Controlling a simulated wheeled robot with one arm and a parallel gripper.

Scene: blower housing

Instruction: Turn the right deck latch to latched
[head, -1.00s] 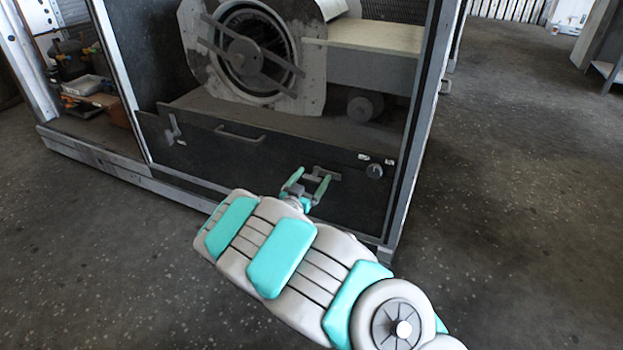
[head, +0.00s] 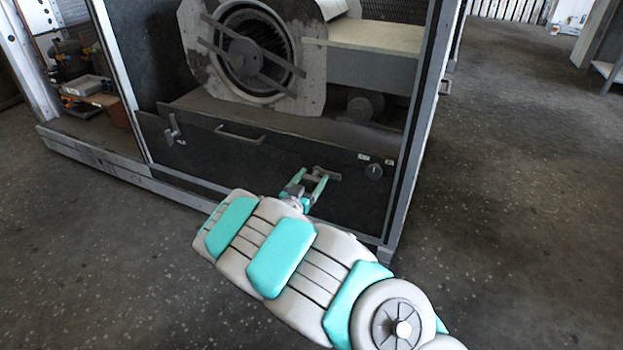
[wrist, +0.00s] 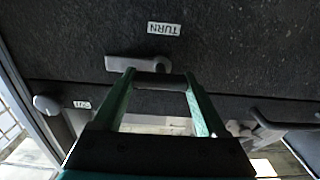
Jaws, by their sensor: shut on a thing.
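The right deck latch (head: 332,174) is a grey lever on the dark front deck panel, lying roughly level in the head view. In the wrist view the latch (wrist: 124,64) has a rounded end beyond the fingers and a dark bar across the gap between them. My gripper (head: 312,176) reaches the latch from the front, and its green fingers (wrist: 160,78) are closed on the latch bar. The fingers hide part of the latch. A second latch (head: 172,130) stands upright at the panel's left.
A round knob (head: 374,171) with small labels sits right of the latch. A bar handle (head: 240,135) is on the panel to the left. The blower housing (head: 245,55) stands behind the panel. Floor in front is open.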

